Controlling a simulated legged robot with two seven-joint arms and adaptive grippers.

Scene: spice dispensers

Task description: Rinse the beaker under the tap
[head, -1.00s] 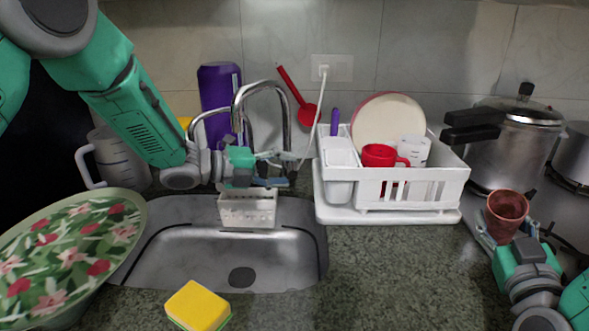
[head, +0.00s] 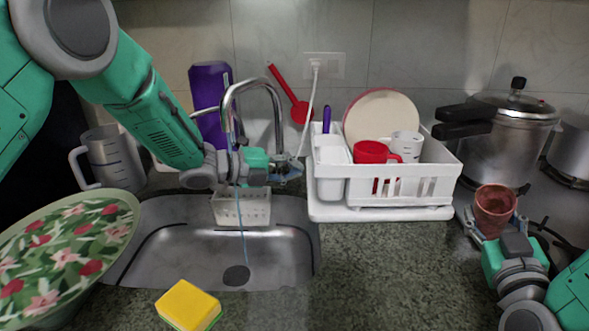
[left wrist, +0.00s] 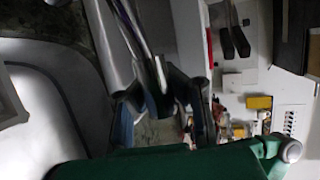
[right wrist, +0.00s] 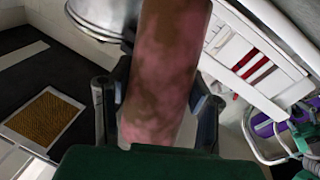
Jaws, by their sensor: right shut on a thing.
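The beaker is a reddish-brown mottled cup (head: 494,208) at the right in the head view. My right gripper (head: 488,234) is shut on it and holds it upright, mouth up, by the stove's edge. It fills the middle of the right wrist view (right wrist: 163,70) between the fingers. The curved metal tap (head: 255,86) stands behind the sink (head: 180,250). A thin stream of water (head: 243,238) falls into the sink near the drain. My left gripper (head: 288,172) is at the tap's base, and its fingers look apart in the left wrist view (left wrist: 165,105). Its contact with the tap is unclear.
A white dish rack (head: 420,190) with a red mug and plate stands right of the sink. A yellow sponge (head: 188,304) lies in front. A floral bowl (head: 70,245) and a measuring jug (head: 106,160) are left. Bare counter (head: 390,270) lies between sink and beaker.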

